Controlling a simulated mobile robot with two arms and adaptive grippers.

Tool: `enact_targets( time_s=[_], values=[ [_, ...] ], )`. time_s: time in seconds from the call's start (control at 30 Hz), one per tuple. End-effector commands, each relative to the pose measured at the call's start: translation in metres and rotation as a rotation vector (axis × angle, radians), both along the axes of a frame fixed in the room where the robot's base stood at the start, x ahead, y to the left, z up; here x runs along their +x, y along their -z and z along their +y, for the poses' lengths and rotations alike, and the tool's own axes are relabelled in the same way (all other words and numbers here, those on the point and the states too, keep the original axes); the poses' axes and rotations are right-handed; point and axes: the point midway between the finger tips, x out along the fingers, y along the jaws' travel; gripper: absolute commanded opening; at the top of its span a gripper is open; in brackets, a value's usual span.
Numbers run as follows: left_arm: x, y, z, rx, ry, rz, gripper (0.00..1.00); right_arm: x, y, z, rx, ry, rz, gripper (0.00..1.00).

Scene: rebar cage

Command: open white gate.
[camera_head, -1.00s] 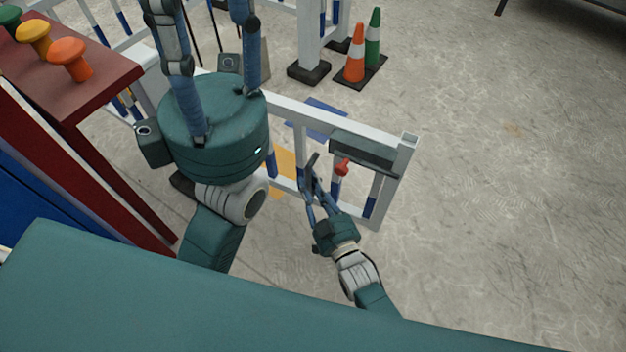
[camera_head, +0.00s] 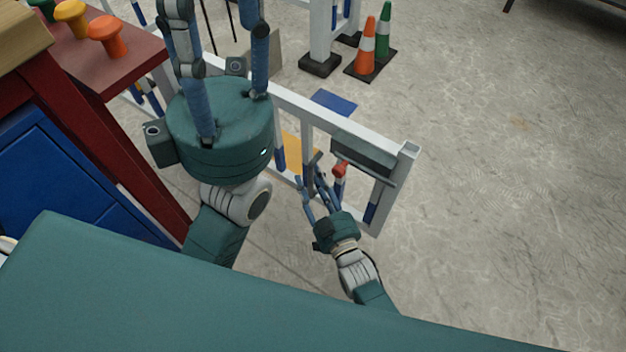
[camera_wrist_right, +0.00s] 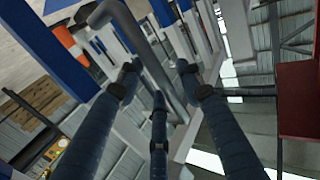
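The white gate (camera_head: 382,150) has blue-banded bars and stands in the middle of the head view. A grey box (camera_head: 362,150) sits on its upper right part, with a red-topped piece (camera_head: 340,168) below it. My right gripper (camera_head: 314,182) is at the near side of the gate, left of the red-topped piece. In the right wrist view its fingers (camera_wrist_right: 158,78) are spread, with a grey bent bar (camera_wrist_right: 150,58) between them; contact is unclear. My left gripper (camera_head: 212,30) is raised large in front of the gate's left part, fingers apart and empty.
A red table (camera_head: 135,60) with coloured knobs and a blue-panelled red cabinet (camera_head: 70,185) stand at left. Orange (camera_head: 367,42) and green (camera_head: 384,30) cones stand behind the gate. The floor at right is clear.

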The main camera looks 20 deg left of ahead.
Motion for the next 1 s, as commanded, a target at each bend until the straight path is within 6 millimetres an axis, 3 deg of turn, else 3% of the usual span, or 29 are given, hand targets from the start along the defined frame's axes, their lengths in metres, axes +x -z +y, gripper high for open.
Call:
enact_targets(
  time_s=[0.37,0.8,1.0],
  values=[
    [-0.001,-0.001,0.000,0.003,0.000,-0.005,0.40,0.000,-0.008,0.000,0.000,0.000,0.000,0.37],
    [-0.001,-0.001,0.000,0.000,0.000,-0.002,0.40,-0.001,-0.078,0.000,0.002,0.000,-0.001,0.37],
    [-0.001,0.000,0.000,0.000,0.000,-0.002,0.40,0.000,-0.097,0.000,0.000,0.000,0.000,0.37]
  ],
)
